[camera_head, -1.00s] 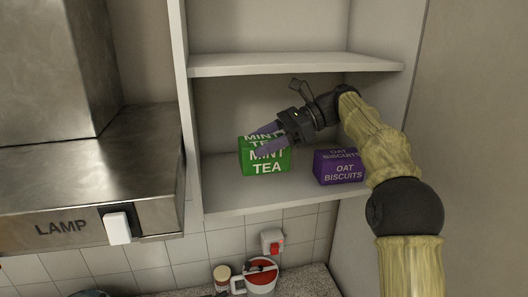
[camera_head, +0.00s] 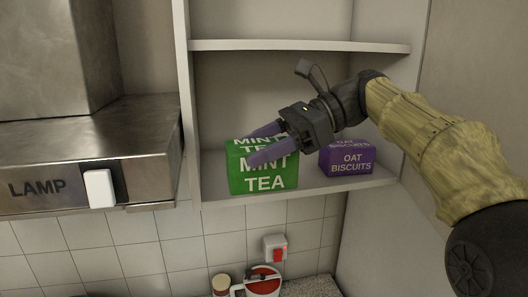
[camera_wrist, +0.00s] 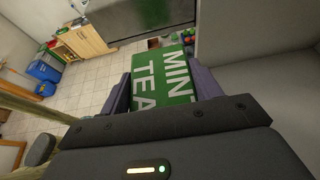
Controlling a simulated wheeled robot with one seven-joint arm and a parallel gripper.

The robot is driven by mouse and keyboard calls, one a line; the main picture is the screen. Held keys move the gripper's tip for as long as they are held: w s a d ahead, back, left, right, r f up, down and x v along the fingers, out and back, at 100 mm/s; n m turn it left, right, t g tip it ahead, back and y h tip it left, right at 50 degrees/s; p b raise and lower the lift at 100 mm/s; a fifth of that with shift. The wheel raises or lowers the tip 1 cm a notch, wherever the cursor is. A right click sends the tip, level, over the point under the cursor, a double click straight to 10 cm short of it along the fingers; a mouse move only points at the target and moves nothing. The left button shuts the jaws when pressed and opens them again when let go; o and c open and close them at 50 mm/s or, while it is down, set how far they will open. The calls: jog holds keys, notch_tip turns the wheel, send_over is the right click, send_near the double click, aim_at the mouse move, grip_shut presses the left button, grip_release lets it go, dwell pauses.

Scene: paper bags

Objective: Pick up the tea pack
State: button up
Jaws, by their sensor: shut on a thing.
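The green mint tea pack (camera_head: 263,180) is a box with white lettering at the left of the lower cupboard shelf. My gripper (camera_head: 258,145) reaches in from the right and is shut on the pack, with its purple fingers on either side of the upper part. In the wrist view the tea pack (camera_wrist: 163,80) sits between the two fingers. I cannot tell whether the pack's base is clear of the shelf.
A purple oat biscuits box (camera_head: 347,158) stands on the same shelf (camera_head: 312,187) to the right. Another shelf (camera_head: 300,46) is above my gripper. A metal hood (camera_head: 80,160) is left of the cupboard. A red-and-white container (camera_head: 262,283) is below.

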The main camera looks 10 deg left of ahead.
jog(key=s, duration=0.2)
jog(key=s+b, duration=0.1)
jog(key=s, duration=0.2)
jog(key=shift+s+d+b, duration=0.3)
jog(key=shift+d+b, duration=0.1)
jog(key=shift+w, duration=0.1)
